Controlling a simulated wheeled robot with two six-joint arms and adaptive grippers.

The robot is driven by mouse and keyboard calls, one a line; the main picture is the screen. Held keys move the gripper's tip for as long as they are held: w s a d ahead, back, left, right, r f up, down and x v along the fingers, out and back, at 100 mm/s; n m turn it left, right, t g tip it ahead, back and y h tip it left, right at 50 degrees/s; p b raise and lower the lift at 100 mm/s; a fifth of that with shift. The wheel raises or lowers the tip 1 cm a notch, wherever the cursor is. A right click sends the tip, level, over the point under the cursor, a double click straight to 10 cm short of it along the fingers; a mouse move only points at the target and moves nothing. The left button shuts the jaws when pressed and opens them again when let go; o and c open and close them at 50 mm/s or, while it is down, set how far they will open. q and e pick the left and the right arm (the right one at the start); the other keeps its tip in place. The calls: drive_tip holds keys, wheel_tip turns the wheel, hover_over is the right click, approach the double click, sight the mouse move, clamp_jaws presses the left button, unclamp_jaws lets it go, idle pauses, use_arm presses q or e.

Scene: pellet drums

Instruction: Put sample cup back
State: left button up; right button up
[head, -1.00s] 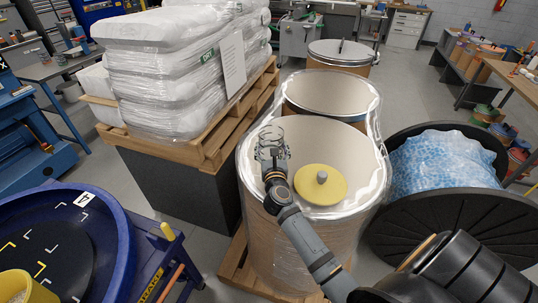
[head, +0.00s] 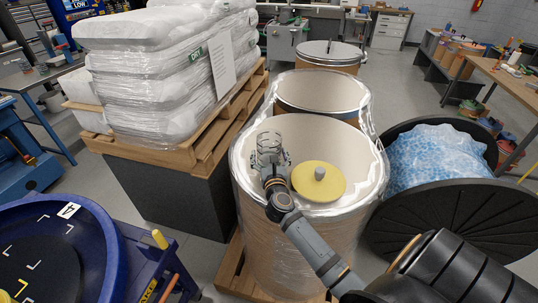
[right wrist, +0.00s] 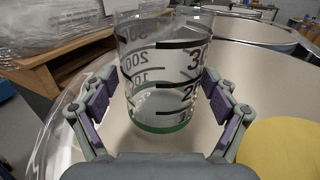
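The sample cup (head: 269,147) is a clear beaker with dark graduation marks. It also shows in the right wrist view (right wrist: 163,75), upright, with a green base. The gripper and cup are over the near wrapped drum (head: 345,210), beside a yellow disc (head: 330,192) with a grey knob. What lies under the cup is hard to tell. My left gripper is not in view.
Two more drums (head: 310,92) (head: 345,57) stand behind. Wrapped white sacks (head: 140,80) sit on a wooden pallet (head: 190,148) at left. A blue round tub (head: 105,225) with white corner marks is lower left.

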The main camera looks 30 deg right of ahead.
drive_tip(key=shift+w+a, duration=0.1)
drive_tip(key=shift+a, duration=0.05)
drive_tip(key=shift+r, duration=0.15)
drive_tip(key=shift+r+p, duration=0.3)
drive_tip(key=b+v, duration=0.1)
drive_tip(key=v, duration=0.3)
drive_tip(key=b+v, duration=0.1)
drive_tip(key=v, duration=0.2)
drive_tip(key=b+v, duration=0.1)
drive_tip(key=v, duration=0.3)
drive_tip(key=shift+s+a+f, duration=0.1)
drive_tip(key=shift+s+f, duration=0.15)
drive_tip(key=shift+s, duration=0.05)
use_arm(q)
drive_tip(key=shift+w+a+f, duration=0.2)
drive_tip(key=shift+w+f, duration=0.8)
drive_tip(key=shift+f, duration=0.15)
use_arm(e)
drive_tip(key=shift+s+a+r, duration=0.1)
drive_tip(key=shift+s, duration=0.1)
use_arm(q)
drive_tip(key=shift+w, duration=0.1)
